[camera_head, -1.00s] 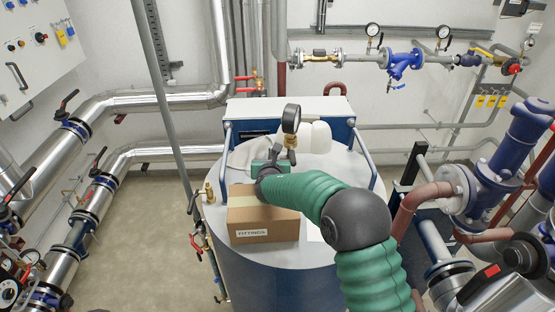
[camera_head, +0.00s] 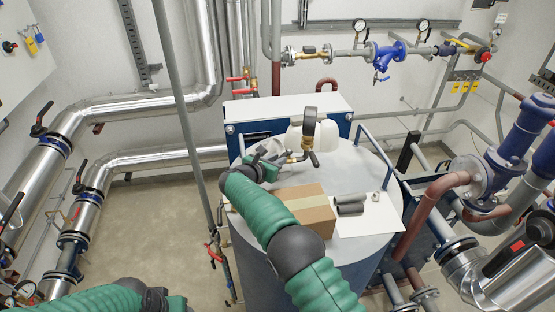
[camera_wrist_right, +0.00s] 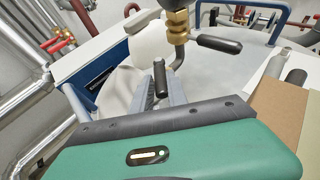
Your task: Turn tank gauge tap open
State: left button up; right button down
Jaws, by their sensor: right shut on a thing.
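The tank gauge (camera_head: 309,121) stands on a brass fitting (camera_head: 306,145) above the round grey tank top (camera_head: 345,165). Its dial is turned nearly edge-on. In the right wrist view the brass fitting (camera_wrist_right: 176,20) has a bent pipe below it and a black handle (camera_wrist_right: 218,44) to its right. My right gripper (camera_head: 280,160) is low at the left of the gauge fitting. In the wrist view its grey fingers (camera_wrist_right: 165,95) are around another black handle (camera_wrist_right: 160,78), shut on it. My left arm shows at bottom left; its fingers are out of view.
A cardboard box (camera_head: 305,207) stands on the tank beside my right forearm. A white sheet (camera_head: 370,217) with dark cylinders (camera_head: 350,205) lies right of it. A white container (camera_head: 293,139) is behind the gauge. Blue rails (camera_head: 378,145) edge the tank.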

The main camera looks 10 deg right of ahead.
jog(key=shift+w+a+f+m+g+h, duration=0.1)
jog(key=shift+w+a+m+g+h, duration=0.2)
jog(key=shift+m, duration=0.1)
jog(key=c, duration=1.5)
grip_release()
jog(key=shift+d, duration=0.1)
jog(key=shift+o, duration=1)
jog(key=shift+w+f, duration=0.1)
jog(key=shift+w, duration=0.15)
